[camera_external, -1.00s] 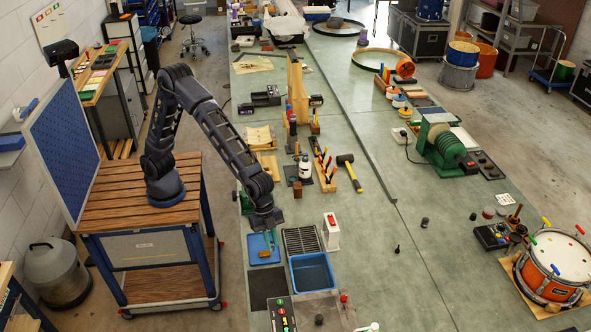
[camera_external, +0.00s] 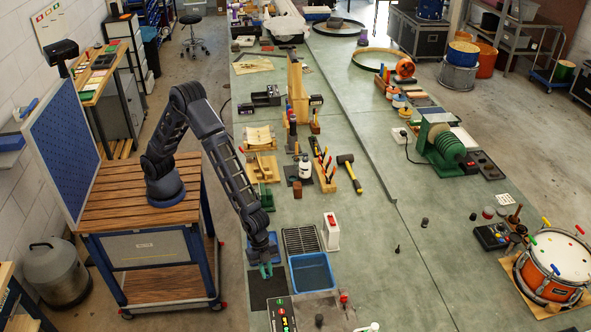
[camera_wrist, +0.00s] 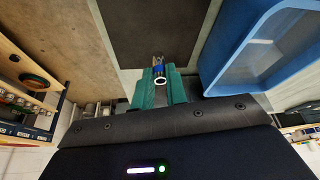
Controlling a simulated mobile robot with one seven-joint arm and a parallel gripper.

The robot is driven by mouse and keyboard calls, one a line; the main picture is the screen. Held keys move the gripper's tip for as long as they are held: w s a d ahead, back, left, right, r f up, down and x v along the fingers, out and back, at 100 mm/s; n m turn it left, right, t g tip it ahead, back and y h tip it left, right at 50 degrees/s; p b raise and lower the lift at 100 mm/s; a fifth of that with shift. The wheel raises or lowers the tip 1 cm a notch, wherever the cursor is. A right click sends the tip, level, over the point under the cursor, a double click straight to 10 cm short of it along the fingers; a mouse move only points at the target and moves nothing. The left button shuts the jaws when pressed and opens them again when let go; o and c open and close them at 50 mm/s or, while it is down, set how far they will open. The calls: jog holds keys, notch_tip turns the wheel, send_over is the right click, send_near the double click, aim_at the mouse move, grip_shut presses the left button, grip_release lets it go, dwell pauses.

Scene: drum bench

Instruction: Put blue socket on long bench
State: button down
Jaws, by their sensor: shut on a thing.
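My gripper (camera_external: 265,270) is shut and hangs over the near left edge of the long bench (camera_external: 430,265), by a dark mat. In the wrist view its teal fingers (camera_wrist: 160,88) hold a small blue socket (camera_wrist: 159,68) with a pale ring at its near end. The dark mat lies beyond the socket there. The socket is too small to make out in the external view. I cannot tell whether it touches the mat or hangs above it.
A blue bin (camera_external: 312,273) stands just right of my gripper; it also shows in the wrist view (camera_wrist: 262,50). The dark mat (camera_external: 268,289) is bare. A black grid tray (camera_external: 300,240) and a white box (camera_external: 331,232) stand behind. The bench's middle has free room.

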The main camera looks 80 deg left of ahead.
jog(key=shift+f, duration=2.65)
jog(key=shift+f, duration=0.1)
jog(key=c, duration=1.4)
grip_release()
